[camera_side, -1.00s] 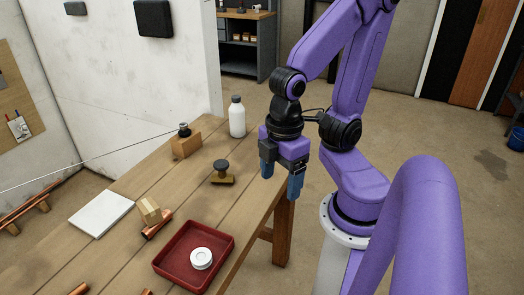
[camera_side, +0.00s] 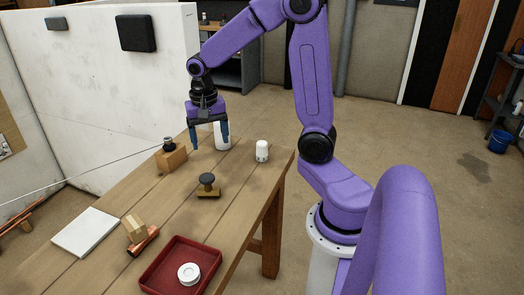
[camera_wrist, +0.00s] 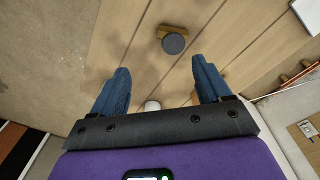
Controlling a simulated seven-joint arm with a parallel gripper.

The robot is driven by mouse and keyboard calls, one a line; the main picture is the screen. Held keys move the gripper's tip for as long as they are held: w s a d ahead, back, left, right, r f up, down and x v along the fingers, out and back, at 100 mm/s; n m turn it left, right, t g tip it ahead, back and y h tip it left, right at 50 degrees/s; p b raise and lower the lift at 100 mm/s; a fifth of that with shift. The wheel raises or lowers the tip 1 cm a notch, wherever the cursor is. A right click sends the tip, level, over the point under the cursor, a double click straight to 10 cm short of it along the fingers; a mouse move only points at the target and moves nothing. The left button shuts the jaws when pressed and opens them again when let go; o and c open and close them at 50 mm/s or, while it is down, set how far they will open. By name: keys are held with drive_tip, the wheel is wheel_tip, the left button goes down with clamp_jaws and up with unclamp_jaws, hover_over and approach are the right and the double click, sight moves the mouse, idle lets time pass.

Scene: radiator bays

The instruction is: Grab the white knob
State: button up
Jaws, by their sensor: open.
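A short white knob (camera_side: 262,151) stands upright on the wooden table (camera_side: 235,215) near its far right corner in the side view. My gripper (camera_side: 208,137) is raised above the far end of the table, to the left of the knob and apart from it. In the side view its fingers are spread, with a white bottle (camera_side: 222,138) behind them. In the wrist view my gripper (camera_wrist: 160,66) is open, with nothing held between the fingertips. A small white object (camera_wrist: 152,106) shows partly above the palm edge; I cannot tell whether it is the knob or the bottle.
A dark-topped piece on a wooden base (camera_side: 207,185) and a wooden block with a fitting (camera_side: 171,158) stand nearby. A red tray (camera_side: 211,258) holds a white round piece (camera_side: 188,273). A white slab (camera_side: 86,232) and copper pipe (camera_side: 143,241) lie at left.

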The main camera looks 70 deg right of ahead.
drive_tip(key=w+d+f+m, duration=0.1)
drive_tip(key=w+d+m, duration=0.1)
drive_tip(key=d+m, duration=0.9)
drive_tip(key=m+g, duration=0.1)
drive_tip(key=m, duration=0.5)
approach(262, 150)
drive_tip(key=d+f, duration=0.1)
drive_tip(key=f, duration=0.2)
drive_tip(key=d+f, duration=0.1)
drive_tip(key=f, duration=0.7)
drive_tip(key=shift+d+f, duration=0.25)
drive_tip(key=shift+d, duration=0.15)
drive_tip(key=c, duration=1.2)
drive_tip(key=shift+r, duration=0.1)
